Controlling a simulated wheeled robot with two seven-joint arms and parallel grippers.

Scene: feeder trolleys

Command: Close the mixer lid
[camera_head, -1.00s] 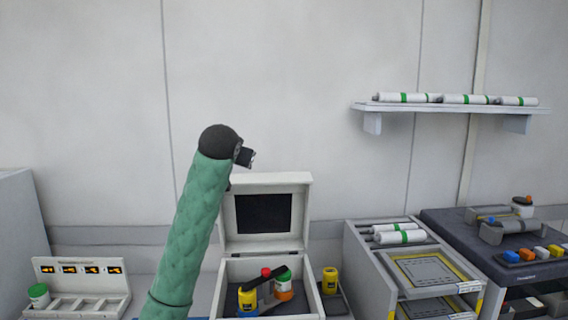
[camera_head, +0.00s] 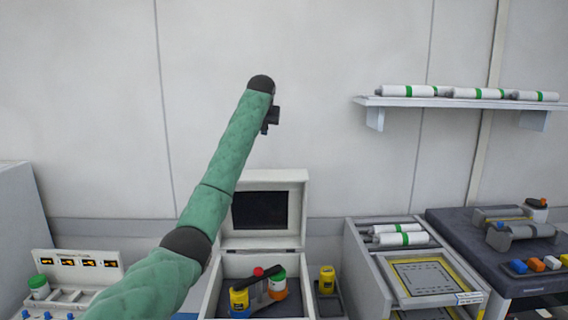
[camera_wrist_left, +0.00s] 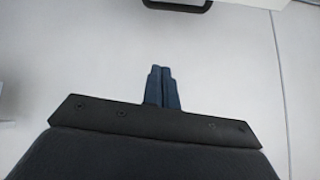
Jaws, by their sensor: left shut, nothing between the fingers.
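The mixer is a white box with its lid (camera_head: 293,212) standing up open at the back; a dark panel (camera_head: 259,210) is set in the lid's inner face. The mixer body (camera_head: 211,290) below is open on top and holds a green-topped jar (camera_head: 278,281), a yellow jar (camera_head: 239,301), a red part and a dark bar. My left gripper (camera_head: 266,128) is above and behind the lid's top edge, apart from it. In the left wrist view its fingers (camera_wrist_left: 162,88) are together with nothing between them. My left forearm hides part of the mixer's left side. My right gripper is not in view.
A yellow jar (camera_head: 327,279) stands in a small holder right of the mixer. A grey rack with white rolls (camera_head: 401,239) stands further right. A wall shelf (camera_head: 455,102) holds more rolls. The wall above the lid is bare.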

